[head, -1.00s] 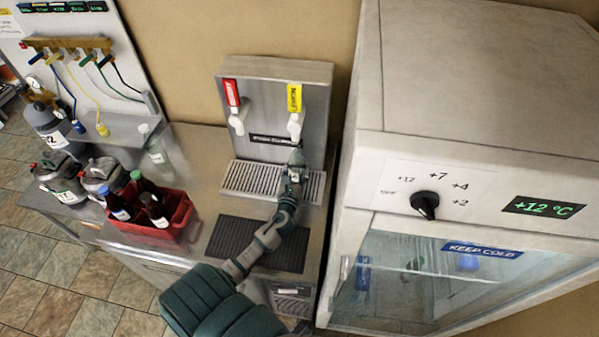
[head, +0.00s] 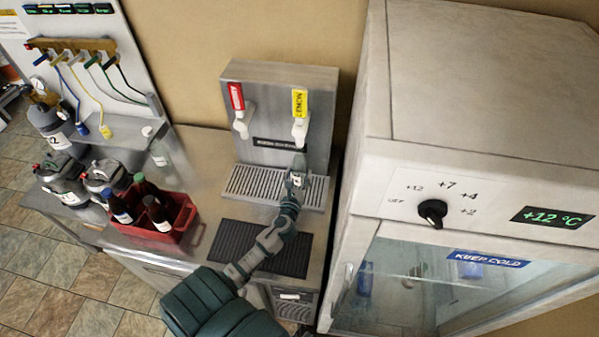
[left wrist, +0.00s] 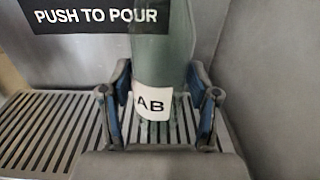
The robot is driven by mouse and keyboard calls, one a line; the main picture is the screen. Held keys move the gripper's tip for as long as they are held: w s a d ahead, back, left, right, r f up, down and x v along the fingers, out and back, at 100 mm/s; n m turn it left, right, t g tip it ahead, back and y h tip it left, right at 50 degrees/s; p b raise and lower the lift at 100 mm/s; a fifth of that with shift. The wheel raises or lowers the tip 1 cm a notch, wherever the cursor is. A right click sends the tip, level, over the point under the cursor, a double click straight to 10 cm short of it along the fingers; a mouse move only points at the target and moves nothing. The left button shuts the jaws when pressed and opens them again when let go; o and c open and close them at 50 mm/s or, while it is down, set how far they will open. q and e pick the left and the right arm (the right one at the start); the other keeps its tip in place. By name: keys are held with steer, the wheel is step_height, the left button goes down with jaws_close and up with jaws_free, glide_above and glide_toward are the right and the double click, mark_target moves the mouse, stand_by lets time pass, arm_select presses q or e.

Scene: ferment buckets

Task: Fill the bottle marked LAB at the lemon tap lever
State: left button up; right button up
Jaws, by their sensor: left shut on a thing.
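My left gripper (head: 296,178) is shut on a pale green glass bottle (head: 299,161) above the drip grate, under the lemon tap. In the left wrist view the bottle (left wrist: 160,60) stands about upright between the blue-padded fingers (left wrist: 160,105). Its white label (left wrist: 153,101) shows "AB"; the label's left edge is out of sight. The lemon tap lever (head: 299,103) is yellow and its white spout (head: 299,132) is just above the bottle. I cannot tell whether the bottle holds liquid or touches the spout. My right gripper is not in view.
A red-levered tap (head: 236,97) is left of the lemon one. A red crate (head: 160,232) with several bottles stands at the counter's left. A black ribbed mat (head: 235,240) lies in front of the drip grate (head: 250,183). A cooler (head: 470,200) stands close on the right.

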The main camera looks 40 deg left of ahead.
arm_select(q)
steer(key=shift+a, duration=0.2)
steer(key=shift+a+f, duration=0.2)
steer(key=shift+f, duration=0.05)
steer(key=shift+d+f, duration=0.1)
steer(key=shift+d, duration=0.05)
steer(key=shift+d+f, duration=0.1)
steer(key=shift+d, duration=0.45)
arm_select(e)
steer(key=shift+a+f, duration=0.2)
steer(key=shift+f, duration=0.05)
